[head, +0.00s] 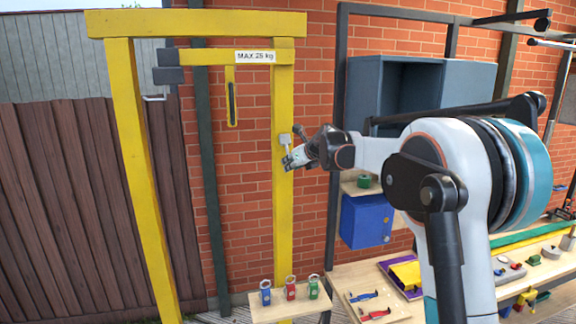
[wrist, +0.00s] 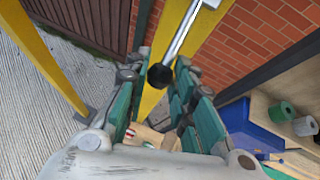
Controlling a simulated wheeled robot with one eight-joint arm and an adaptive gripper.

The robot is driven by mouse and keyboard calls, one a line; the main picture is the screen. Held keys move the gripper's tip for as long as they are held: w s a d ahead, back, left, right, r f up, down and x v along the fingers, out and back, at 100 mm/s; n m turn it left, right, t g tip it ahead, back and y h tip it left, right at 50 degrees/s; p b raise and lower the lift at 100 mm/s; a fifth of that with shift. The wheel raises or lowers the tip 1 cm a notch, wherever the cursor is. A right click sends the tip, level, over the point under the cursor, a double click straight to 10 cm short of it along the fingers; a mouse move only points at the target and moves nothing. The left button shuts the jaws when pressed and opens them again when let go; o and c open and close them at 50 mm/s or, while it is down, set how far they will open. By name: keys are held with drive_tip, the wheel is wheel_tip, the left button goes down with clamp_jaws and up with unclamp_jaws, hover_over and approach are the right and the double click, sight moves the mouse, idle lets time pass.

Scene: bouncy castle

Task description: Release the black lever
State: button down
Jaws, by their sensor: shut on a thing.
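The black lever has a round black knob (wrist: 160,76) on a bright metal rod (wrist: 182,38), seen in the wrist view. The knob sits between the tips of my gripper's green-padded fingers (wrist: 166,88), and the gripper is shut on it. In the head view my gripper (head: 291,160) is at the right post of the yellow frame, just below a small grey mounting plate (head: 285,139). The lever's knob is hard to make out there because my gripper covers it.
The yellow frame (head: 127,150) carries a "MAX 25 kg" sign (head: 255,57). Blue, red and green padlock-like items (head: 290,289) stand on a low wooden shelf (head: 262,311). A blue box (head: 366,221) and a tool bench are to the right. Paving (wrist: 50,125) lies open at left.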

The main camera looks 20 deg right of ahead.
wheel_tip(320, 180, up, 7)
drive_tip(key=s, duration=0.1)
drive_tip(key=shift+s+p, duration=0.3)
drive_tip(key=shift+s, duration=0.05)
idle(0.6)
drive_tip(key=c, duration=1.3)
unclamp_jaws()
drive_tip(key=shift+c, duration=0.2)
drive_tip(key=shift+w+f, duration=0.1)
drive_tip(key=shift+f, duration=0.05)
drive_tip(key=v, duration=1.2)
